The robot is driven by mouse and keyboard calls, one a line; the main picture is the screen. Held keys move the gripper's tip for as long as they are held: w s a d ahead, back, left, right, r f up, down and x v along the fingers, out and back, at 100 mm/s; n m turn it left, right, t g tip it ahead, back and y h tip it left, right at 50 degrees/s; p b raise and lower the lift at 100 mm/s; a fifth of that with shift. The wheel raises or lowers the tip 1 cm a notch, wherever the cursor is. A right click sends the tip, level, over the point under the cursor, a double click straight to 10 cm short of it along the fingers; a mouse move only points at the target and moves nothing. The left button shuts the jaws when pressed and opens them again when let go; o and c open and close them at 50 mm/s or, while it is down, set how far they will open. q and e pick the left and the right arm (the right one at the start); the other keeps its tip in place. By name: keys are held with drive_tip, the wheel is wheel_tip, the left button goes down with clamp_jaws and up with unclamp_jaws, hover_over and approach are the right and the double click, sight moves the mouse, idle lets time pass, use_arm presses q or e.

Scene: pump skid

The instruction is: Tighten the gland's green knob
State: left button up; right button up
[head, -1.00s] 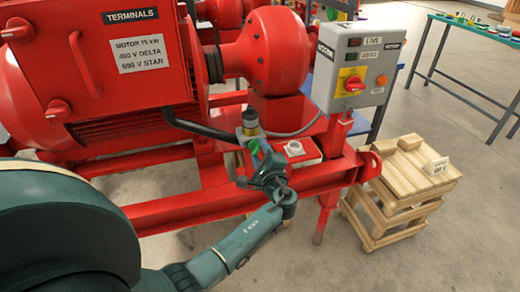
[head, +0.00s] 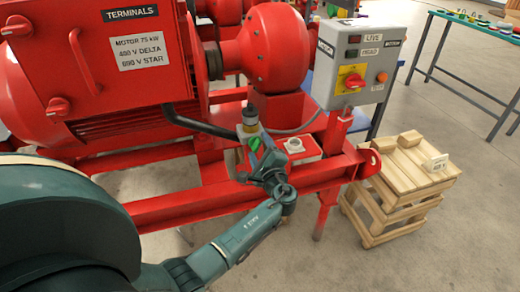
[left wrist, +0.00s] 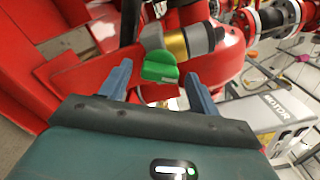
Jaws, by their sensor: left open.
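The gland (head: 249,115) is a small upright fitting with a grey top and a brass band, in front of the red pump skid. Its green knob (head: 255,145) sits on its lower part. In the left wrist view the green knob (left wrist: 160,67) sticks out below the brass band of the gland (left wrist: 185,43). My left gripper (left wrist: 158,74) is open, with one finger on each side of the knob and visible gaps between. In the head view my left gripper (head: 251,160) is just below the knob and partly hides it. My right gripper is not in view.
A black cable (head: 200,124) runs to the gland from the left. The grey switch box (head: 358,65) with a red switch is at the right. A white fitting (head: 294,146) sits on a red plate beside the gland. Wooden crates (head: 402,185) stand on the floor.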

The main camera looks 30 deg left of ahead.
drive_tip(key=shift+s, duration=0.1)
use_arm(q)
drive_tip(key=shift+s+d, duration=0.15)
drive_tip(key=shift+d, duration=0.05)
drive_tip(key=p+v, duration=0.2)
drive_tip(key=v, duration=1)
drive_tip(key=shift+s+d+p, duration=0.2)
drive_tip(key=shift+s+p, duration=0.1)
drive_tip(key=shift+p, duration=0.05)
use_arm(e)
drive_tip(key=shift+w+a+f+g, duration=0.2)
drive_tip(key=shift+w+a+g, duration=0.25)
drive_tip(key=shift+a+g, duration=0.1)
